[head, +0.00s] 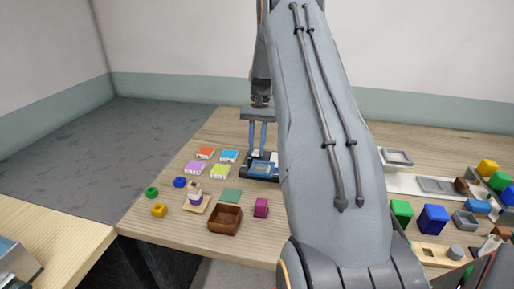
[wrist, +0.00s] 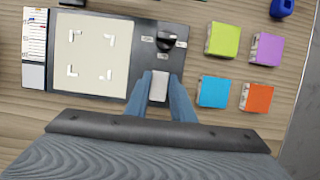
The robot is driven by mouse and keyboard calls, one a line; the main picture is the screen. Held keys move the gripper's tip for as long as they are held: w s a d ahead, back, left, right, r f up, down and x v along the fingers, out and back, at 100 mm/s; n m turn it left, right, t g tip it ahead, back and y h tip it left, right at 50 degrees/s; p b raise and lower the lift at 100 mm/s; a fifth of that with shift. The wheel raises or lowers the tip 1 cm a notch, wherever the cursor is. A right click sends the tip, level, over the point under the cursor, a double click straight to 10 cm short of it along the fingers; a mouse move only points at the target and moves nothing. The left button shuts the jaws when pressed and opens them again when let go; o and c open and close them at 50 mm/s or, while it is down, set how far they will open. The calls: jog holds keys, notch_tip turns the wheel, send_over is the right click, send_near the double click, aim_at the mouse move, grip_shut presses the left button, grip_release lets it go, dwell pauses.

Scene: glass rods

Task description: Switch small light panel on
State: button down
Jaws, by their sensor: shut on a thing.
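The small light panel is a dark flat unit (head: 248,172) on the table, partly behind my arm in the head view. In the wrist view it is a black plate (wrist: 192,36) with a pale cream square (wrist: 90,52) marked by corner brackets. A black knob (wrist: 166,41) with small white labels around it sits on its right part. My gripper (wrist: 159,96) is over the plate's near edge, below the knob in the picture. Its two blue fingers are shut on a small whitish switch piece (wrist: 159,86). I cannot tell whether the panel is lit.
Orange (wrist: 257,97), blue (wrist: 213,92), green (wrist: 222,39) and purple (wrist: 267,49) blocks stand close right of the panel in the wrist view. A brown wooden box (head: 225,219) and a magenta block (head: 261,208) are nearer. Several blocks and trays lie at right.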

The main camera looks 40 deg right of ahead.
jog(key=c, duration=1.5)
grip_release()
jog(key=b+v, duration=0.2)
jog(key=v, duration=0.6)
jog(key=shift+f, duration=0.1)
